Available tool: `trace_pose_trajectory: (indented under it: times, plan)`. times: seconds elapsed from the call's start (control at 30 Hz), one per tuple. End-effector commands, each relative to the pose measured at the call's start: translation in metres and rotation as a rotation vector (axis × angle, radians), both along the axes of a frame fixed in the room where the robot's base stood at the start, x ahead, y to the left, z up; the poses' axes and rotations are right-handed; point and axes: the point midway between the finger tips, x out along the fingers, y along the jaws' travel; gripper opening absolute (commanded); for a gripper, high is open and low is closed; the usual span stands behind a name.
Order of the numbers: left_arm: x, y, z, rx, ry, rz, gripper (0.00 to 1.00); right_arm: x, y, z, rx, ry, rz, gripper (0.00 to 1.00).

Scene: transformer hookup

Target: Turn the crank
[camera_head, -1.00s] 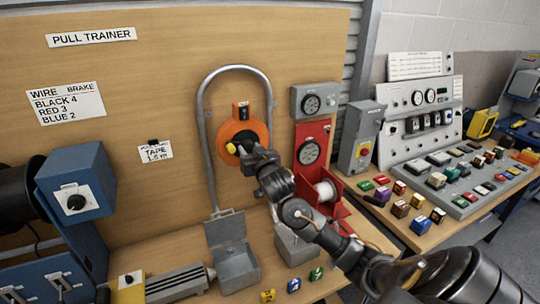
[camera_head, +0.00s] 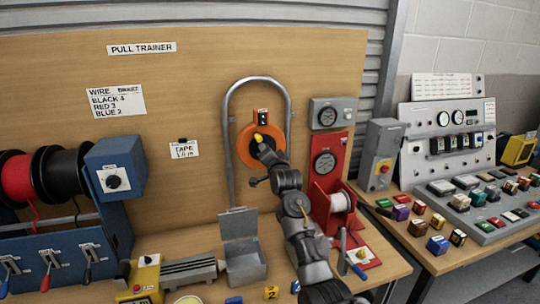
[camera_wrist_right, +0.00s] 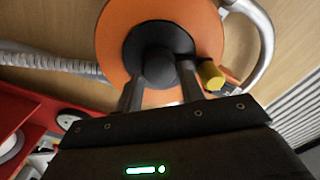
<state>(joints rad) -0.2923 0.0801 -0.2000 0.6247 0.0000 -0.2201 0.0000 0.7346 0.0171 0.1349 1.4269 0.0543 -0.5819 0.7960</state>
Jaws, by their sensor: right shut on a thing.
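The orange reel (camera_head: 245,155) is mounted on the wooden board inside a bent grey pipe. Its crank has a dark hub and a yellow knob (camera_head: 259,138), which stands near the upper middle of the disc. My right gripper (camera_head: 268,157) reaches up to the reel from below. In the right wrist view its fingers (camera_wrist_right: 160,88) are shut on the crank's dark round hub (camera_wrist_right: 158,68), with the orange disc (camera_wrist_right: 112,45) behind. The yellow knob (camera_wrist_right: 211,76) sits just right of the fingers there. The fingertips are partly hidden in the head view. My left gripper is not in view.
A red winch unit (camera_head: 323,200) with a white spool stands right of my arm. An open grey box (camera_head: 243,265) is below the reel. Wire spools (camera_head: 55,175) and a blue box (camera_head: 115,170) are at left. A control panel (camera_head: 445,140) stands at right.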

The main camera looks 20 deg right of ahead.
Motion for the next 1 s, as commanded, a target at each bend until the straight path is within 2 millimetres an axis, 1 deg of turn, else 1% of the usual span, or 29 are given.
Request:
trace_pose_trajectory:
  times: [0.03, 0.2, 0.4, 0.63, 1.0]
  plan:
    - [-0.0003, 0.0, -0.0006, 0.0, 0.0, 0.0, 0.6, 0.0002, 0.0025, -0.0003, 0.035, -0.005, 0.004, 0.0]
    - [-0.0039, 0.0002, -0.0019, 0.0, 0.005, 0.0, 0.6, 0.0, 0.0015, -0.0008, 0.139, -0.021, 0.003, 0.0]
    - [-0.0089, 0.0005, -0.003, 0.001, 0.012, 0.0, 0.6, 0.0001, 0.0008, -0.0009, 0.22, -0.034, 0.002, 0.0]
    - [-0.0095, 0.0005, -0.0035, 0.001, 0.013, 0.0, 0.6, 0.0005, 0.0012, -0.0008, 0.26, -0.039, 0.003, 0.0]
    - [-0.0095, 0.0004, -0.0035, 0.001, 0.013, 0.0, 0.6, 0.0007, 0.0014, -0.0009, 0.265, -0.04, 0.003, 0.0]
